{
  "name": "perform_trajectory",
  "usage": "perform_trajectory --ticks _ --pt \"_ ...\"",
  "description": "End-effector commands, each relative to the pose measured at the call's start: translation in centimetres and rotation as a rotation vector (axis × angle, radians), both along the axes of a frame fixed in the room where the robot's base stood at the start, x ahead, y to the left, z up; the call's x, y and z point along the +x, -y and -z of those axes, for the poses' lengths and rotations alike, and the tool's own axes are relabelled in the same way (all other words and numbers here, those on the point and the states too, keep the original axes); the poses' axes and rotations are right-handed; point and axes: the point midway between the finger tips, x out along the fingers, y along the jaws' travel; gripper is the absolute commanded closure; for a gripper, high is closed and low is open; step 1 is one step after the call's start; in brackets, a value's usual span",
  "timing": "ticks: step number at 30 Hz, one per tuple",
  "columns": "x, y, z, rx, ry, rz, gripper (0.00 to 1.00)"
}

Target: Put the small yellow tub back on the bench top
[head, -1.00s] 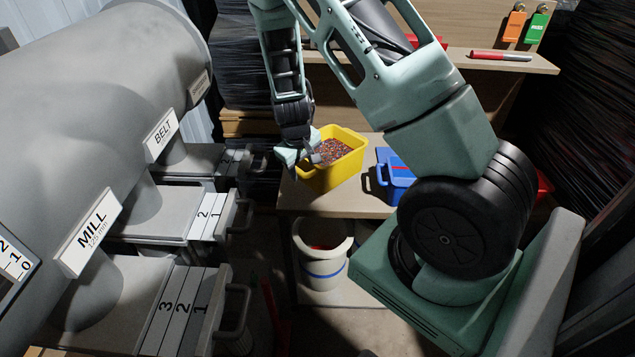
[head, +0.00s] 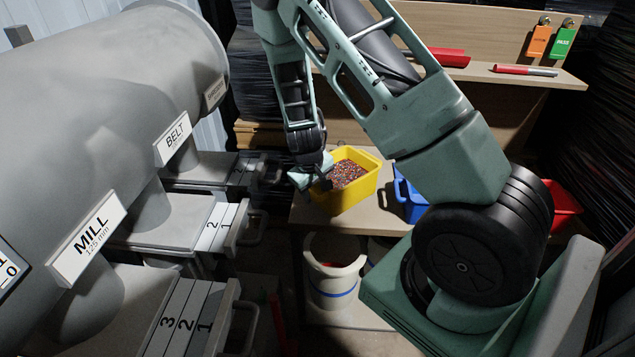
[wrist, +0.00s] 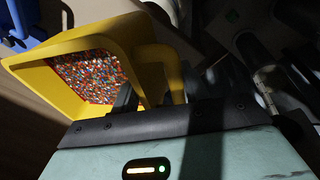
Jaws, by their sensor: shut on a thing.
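The small yellow tub (head: 345,195) holds many small red, blue and pale granules. In the head view it is at or just above the left part of the bench top (head: 385,222); I cannot tell if its base touches. My gripper (head: 318,178) is at the tub's left side, shut on its edge or handle. In the wrist view the tub (wrist: 160,72) fills the upper left, with the dark fingers (wrist: 125,100) against its near wall. The exact grip is partly hidden.
A blue tub (head: 408,200) stands right of the yellow one, partly behind my arm. A red bin (head: 563,205) is farther right. White buckets (head: 335,268) stand below the bench. The grey machine with labelled drawers (head: 225,225) is close on the left. A shelf (head: 480,72) runs behind.

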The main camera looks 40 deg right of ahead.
Motion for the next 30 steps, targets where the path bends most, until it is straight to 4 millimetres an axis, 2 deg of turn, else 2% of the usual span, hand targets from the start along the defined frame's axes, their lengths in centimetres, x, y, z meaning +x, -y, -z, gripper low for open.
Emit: perform_trajectory --ticks 5,15,24,25,27,30 --pt "0.2 0.2 0.8 -0.003 0.005 0.000 1.00" --pt "0.1 0.2 4.3 -0.004 0.004 0.000 1.00" --pt "0.2 0.2 4.8 -0.004 0.007 0.000 1.00" --pt "0.0 0.0 5.0 0.000 0.001 0.000 0.50" --pt "0.0 0.0 5.0 0.000 0.001 0.000 0.33" --pt "0.0 0.0 5.0 0.000 0.001 0.000 0.33"
